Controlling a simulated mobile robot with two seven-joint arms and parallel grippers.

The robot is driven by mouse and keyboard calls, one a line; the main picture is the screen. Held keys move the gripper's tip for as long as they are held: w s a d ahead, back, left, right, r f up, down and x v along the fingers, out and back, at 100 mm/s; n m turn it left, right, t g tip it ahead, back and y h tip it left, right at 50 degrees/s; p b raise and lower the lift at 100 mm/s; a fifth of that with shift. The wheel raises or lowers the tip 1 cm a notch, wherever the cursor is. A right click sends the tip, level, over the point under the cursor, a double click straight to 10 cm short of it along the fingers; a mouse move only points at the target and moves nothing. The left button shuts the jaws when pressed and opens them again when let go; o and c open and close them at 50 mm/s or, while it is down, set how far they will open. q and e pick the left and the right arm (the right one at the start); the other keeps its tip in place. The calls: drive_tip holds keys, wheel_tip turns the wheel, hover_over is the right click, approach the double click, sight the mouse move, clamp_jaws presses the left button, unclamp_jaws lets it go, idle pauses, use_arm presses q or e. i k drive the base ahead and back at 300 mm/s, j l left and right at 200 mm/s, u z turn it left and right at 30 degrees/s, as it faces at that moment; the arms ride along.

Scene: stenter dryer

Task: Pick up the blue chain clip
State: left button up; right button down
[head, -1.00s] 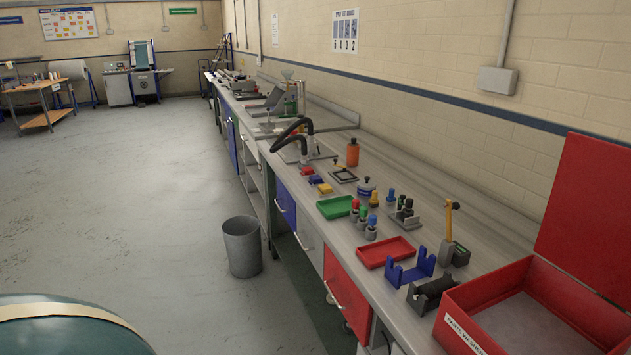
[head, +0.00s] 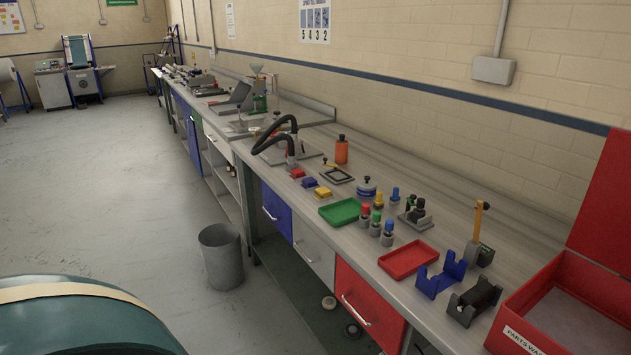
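Small coloured blocks stand in a row on the grey workbench (head: 385,205), near its front edge. The blue one (head: 310,182) lies between a red one (head: 296,173) and a yellow one (head: 323,193); it looks like the blue chain clip, but is too small to be certain. A larger blue two-pronged bracket (head: 440,278) stands further right on the bench. Neither of my grippers is in view.
A green tray (head: 340,223), several colour-topped cylinders and a red tray (head: 408,271) stand right of the small blocks. A black hose (head: 274,127) arches behind them. A grey bin (head: 221,258) stands on the floor before the bench.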

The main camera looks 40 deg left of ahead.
sight(310, 183)
drive_tip(key=i+j+z, duration=0.15)
drive_tip(key=j+z, duration=0.15)
drive_tip(key=j, duration=0.8)
drive_tip(key=j+z, duration=0.35)
drive_tip(key=j, duration=0.7)
drive_tip(key=k+j+z, duration=0.15)
drive_tip(key=j+z, duration=0.15)
drive_tip(key=j, duration=0.8)
